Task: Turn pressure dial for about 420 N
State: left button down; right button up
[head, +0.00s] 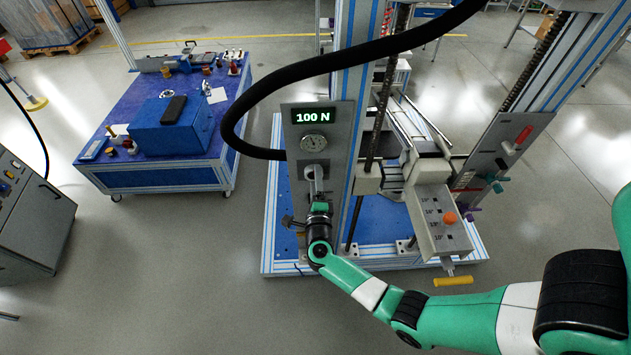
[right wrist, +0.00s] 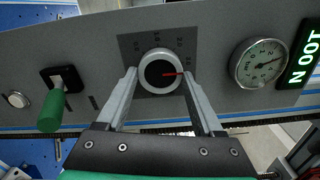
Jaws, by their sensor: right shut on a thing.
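The pressure dial (right wrist: 160,72) is a round knob with a light ring, a dark centre and a red pointer, seen in the right wrist view. The pointer aims to the right of the picture. My right gripper (right wrist: 159,80) has its two fingers on either side of the dial, shut on it. In the head view my right gripper (head: 315,186) reaches up to the grey panel (head: 341,150), covering part of the dial (head: 315,171). The green readout (head: 313,117) shows 100 N. The round gauge (head: 314,143) sits below it. My left gripper is not in view.
In the right wrist view a green-handled lever (right wrist: 54,108) and a small round button (right wrist: 17,99) are on the same panel, left of the dial. A black hose (head: 335,62) arches in front of the rig. A blue worktable (head: 157,178) stands to the left.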

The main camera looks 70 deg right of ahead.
jog(key=m+b, duration=0.1)
jog(key=m, duration=0.4)
jog(key=shift+f+m+b, duration=0.1)
jog(key=shift+m+b, duration=0.3)
dwell(0.4)
jog(key=o, duration=1.4)
jog(key=p+v, duration=0.1)
jog(key=v, duration=1)
jog(key=shift+s+a, duration=0.1)
jog(key=shift+a, duration=0.2)
